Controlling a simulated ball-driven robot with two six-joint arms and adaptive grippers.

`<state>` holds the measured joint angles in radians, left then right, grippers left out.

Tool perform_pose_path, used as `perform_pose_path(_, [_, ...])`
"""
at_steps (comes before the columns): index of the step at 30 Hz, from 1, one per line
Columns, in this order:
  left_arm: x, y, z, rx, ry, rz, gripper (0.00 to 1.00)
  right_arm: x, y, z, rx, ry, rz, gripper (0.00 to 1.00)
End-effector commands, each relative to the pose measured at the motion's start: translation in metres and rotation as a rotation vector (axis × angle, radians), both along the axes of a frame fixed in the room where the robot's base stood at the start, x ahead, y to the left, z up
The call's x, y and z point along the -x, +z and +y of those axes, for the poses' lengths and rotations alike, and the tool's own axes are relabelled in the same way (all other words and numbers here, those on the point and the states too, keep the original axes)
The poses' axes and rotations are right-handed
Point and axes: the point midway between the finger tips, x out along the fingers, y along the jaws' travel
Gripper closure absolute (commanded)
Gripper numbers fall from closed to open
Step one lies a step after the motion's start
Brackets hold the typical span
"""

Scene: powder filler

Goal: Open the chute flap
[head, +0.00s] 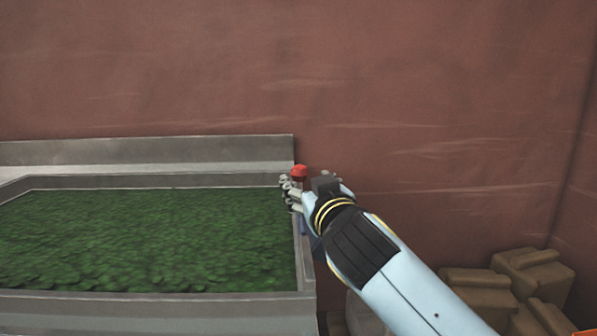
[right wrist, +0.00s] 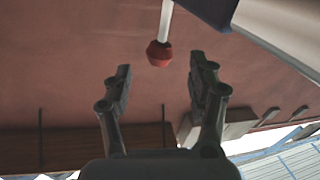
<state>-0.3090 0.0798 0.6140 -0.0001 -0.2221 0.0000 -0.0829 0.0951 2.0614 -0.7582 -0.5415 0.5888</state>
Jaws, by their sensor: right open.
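A red knob (head: 299,171) sits at the right end of the metal hopper (head: 306,265), near its back right corner. In the right wrist view the red knob (right wrist: 159,54) is on the end of a pale rod. My right gripper (head: 291,187) is at the knob, its fingers showing just beside and below it. In the right wrist view the gripper (right wrist: 160,66) is open, and the knob lies ahead between the lines of the two fingertips, not gripped. The chute flap itself cannot be made out. My left gripper is not in view.
The hopper is filled with green material (head: 150,240). A raised metal back panel (head: 150,150) runs behind it, against a reddish wall (head: 420,90). Several brown sacks (head: 535,280) are piled at the lower right. The space above the hopper is clear.

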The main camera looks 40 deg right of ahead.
Motion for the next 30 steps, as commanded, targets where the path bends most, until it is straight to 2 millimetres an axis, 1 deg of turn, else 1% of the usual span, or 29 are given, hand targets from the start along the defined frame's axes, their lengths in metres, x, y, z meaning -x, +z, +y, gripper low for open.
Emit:
perform_pose_path(1, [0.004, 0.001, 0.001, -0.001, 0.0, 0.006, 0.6, -0.011, 0.002, -0.005, 0.003, -0.001, -0.001, 0.42])
perform_pose_path(4, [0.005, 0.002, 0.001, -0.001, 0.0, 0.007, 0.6, -0.029, 0.001, -0.011, 0.001, -0.001, -0.001, 0.42])
perform_pose_path(9, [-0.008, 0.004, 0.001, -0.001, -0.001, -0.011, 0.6, -0.051, 0.001, -0.019, -0.001, 0.0, 0.0, 0.42])
perform_pose_path(12, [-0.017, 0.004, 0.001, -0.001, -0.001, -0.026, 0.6, -0.057, 0.001, -0.022, -0.001, 0.0, 0.0, 0.42])
perform_pose_path(15, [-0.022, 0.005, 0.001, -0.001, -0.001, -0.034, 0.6, -0.06, 0.0, -0.023, -0.001, 0.0, 0.001, 0.42])
perform_pose_path(21, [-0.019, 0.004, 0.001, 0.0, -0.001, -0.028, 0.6, -0.06, 0.0, -0.022, -0.001, 0.0, 0.001, 0.42])
perform_pose_path(23, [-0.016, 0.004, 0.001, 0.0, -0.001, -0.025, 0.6, -0.06, 0.0, -0.022, -0.001, 0.0, 0.001, 0.48])
perform_pose_path(30, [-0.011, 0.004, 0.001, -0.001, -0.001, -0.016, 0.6, -0.059, 0.0, -0.022, -0.001, 0.0, 0.001, 0.8])
